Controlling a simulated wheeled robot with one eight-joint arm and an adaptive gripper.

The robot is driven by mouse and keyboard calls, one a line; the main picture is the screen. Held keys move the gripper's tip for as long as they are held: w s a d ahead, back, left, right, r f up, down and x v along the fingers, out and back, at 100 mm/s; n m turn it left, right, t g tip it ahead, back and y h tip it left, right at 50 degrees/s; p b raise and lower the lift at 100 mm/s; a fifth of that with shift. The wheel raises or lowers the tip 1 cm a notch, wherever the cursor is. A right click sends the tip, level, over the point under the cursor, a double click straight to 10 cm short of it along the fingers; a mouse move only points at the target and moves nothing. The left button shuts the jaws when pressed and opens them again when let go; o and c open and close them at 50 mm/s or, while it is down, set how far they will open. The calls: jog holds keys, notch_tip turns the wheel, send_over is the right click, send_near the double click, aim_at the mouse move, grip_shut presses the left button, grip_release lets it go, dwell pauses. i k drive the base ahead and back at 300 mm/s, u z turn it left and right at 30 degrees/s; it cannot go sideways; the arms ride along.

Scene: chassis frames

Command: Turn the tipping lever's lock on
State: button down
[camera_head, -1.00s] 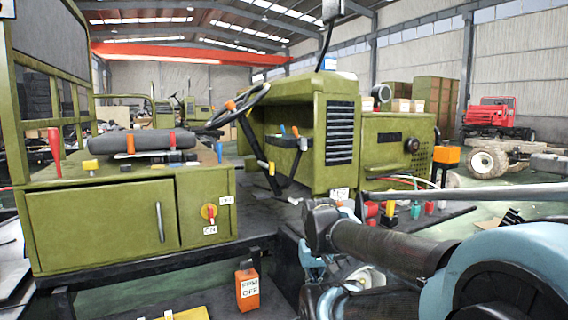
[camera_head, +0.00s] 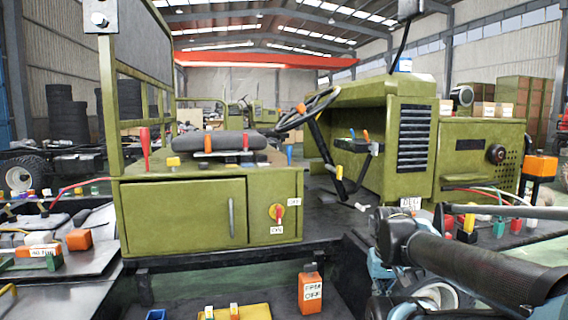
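No label in view names the tipping lever or its lock, and I cannot tell for certain which control it is. Candidates on the green chassis include a red lever (camera_head: 145,148) at the left of the seat deck, a dark lever with a yellow part (camera_head: 339,172) by the steering column, and a small panel with orange and blue handles (camera_head: 353,145). My arm crosses the lower right; I cannot make out gripper fingers.
The green cabinet (camera_head: 182,215) stands in front of the seat (camera_head: 215,142). An orange block (camera_head: 310,292) marked OFF is below it. A bench with cables and blocks (camera_head: 60,270) is at left. Coloured knobs (camera_head: 468,225) stand near my arm at right.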

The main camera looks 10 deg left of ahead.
aim_at(174, 162)
jog(key=u, duration=0.05)
jog(key=k, duration=0.5)
jog(key=u, duration=1.3)
jog(key=i, duration=0.75)
jog(key=z, duration=0.35)
